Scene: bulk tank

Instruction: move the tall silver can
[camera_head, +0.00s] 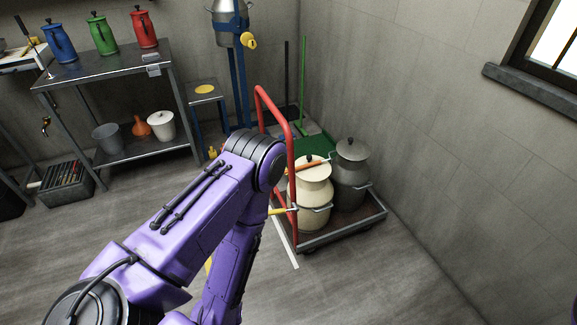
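A grey metal can with a lid and side handle (351,180) stands upright on the flat cart (344,232), against the wall side. A cream can (312,205) stands close in front of it to the left and hides part of it. A shiny silver vessel (228,25) is at the top of a blue stand, cut by the picture's top edge. I cannot tell for sure which of these is the tall silver can. My purple arm comes in from the lower left and bends near the cart's red handle. Neither of my grippers shows.
The cart's red handle (291,135) rises left of the cans. A metal table (110,68) holds blue, green and red jugs, with buckets on its lower shelf. A small stool (205,91) stands beside it. The floor (390,285) in front of the cart is clear.

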